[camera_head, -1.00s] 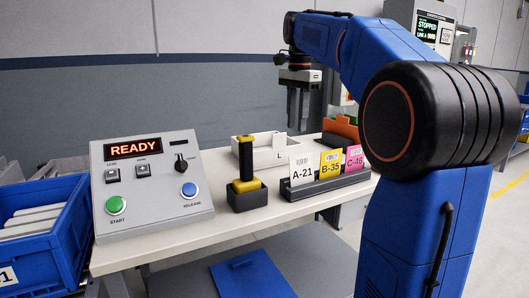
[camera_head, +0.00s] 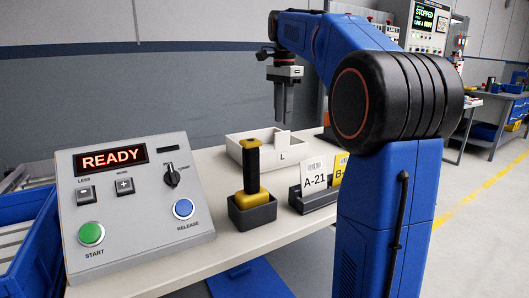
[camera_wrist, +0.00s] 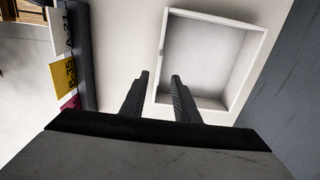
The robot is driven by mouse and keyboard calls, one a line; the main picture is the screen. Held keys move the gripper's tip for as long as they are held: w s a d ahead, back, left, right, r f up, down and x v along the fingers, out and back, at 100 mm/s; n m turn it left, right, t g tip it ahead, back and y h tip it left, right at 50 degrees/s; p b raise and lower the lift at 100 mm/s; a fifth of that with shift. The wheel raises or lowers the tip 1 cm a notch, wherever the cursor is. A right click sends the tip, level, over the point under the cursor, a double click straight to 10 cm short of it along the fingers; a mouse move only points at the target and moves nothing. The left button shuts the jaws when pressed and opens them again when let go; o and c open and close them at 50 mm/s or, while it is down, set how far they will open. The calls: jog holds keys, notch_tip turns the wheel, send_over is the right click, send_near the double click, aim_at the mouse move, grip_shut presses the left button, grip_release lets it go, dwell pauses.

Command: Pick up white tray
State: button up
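The white tray (camera_head: 238,150) is a shallow open box marked "L" on the bench, behind the black-and-yellow handled tool. In the wrist view the tray (camera_wrist: 253,60) looks empty, and its near wall lies by my fingertips. My gripper (camera_head: 284,119) points down above the tray's right part in the head view. One finger overlaps the tray's near-left corner in the picture; I cannot tell the height gap.
A control box (camera_head: 135,200) with a "READY" display fills the bench's left. A blue bin (camera_head: 38,255) is at far left.

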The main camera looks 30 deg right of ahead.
aim_at(282, 147)
notch_tip(282, 147, down, 14)
jog(key=shift+s+a+r, duration=0.1)
jog(key=shift+s, duration=0.05)
grip_shut()
dwell(0.5)
